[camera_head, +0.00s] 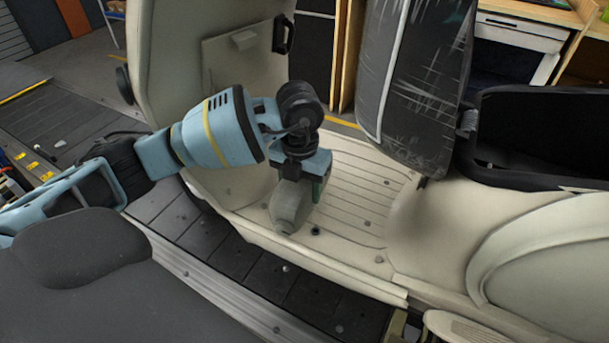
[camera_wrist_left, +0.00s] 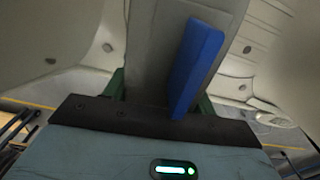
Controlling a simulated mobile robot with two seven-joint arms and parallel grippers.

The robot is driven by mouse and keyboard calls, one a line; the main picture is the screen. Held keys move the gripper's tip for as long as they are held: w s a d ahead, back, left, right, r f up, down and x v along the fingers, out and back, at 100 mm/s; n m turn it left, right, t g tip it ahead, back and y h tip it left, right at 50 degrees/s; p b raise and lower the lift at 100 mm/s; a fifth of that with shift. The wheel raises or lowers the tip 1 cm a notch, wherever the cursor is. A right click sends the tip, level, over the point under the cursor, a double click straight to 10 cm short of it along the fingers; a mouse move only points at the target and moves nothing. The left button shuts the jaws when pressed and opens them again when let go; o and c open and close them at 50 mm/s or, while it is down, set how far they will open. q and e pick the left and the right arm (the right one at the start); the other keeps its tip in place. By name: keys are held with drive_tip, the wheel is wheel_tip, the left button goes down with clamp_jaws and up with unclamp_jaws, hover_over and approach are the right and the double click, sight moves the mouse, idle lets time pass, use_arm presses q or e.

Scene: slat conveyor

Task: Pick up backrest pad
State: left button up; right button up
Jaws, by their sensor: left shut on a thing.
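My left gripper (camera_head: 305,190) reaches down over the ribbed floor of a cream scooter body. It is shut on a grey rounded piece, the likely backrest pad (camera_head: 290,207), which points down just above or touching that floor; contact cannot be told. In the left wrist view the grey pad (camera_wrist_left: 150,45) sits between the green fingers (camera_wrist_left: 160,95). A blue slab (camera_wrist_left: 198,65) stands along its right side. The pad's upper end is hidden by the gripper. My right gripper is not in view.
The cream front shield (camera_head: 180,90) stands just behind my left arm. A scratched black panel (camera_head: 415,80) hangs to the right, beside a dark open compartment (camera_head: 545,130). Dark conveyor slats (camera_head: 265,275) run below the ribbed footboard (camera_head: 350,190), whose right part is clear.

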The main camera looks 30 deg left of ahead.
sight(285, 227)
use_arm(q)
drive_tip(key=s+d, duration=0.1)
drive_tip(key=s, duration=0.2)
drive_tip(key=s+d, duration=0.1)
drive_tip(key=s, duration=0.3)
drive_tip(key=s+d+r, duration=0.1)
drive_tip(key=s, duration=0.2)
drive_tip(key=shift+s+d, duration=0.2)
drive_tip(key=shift+s, duration=0.2)
idle(0.8)
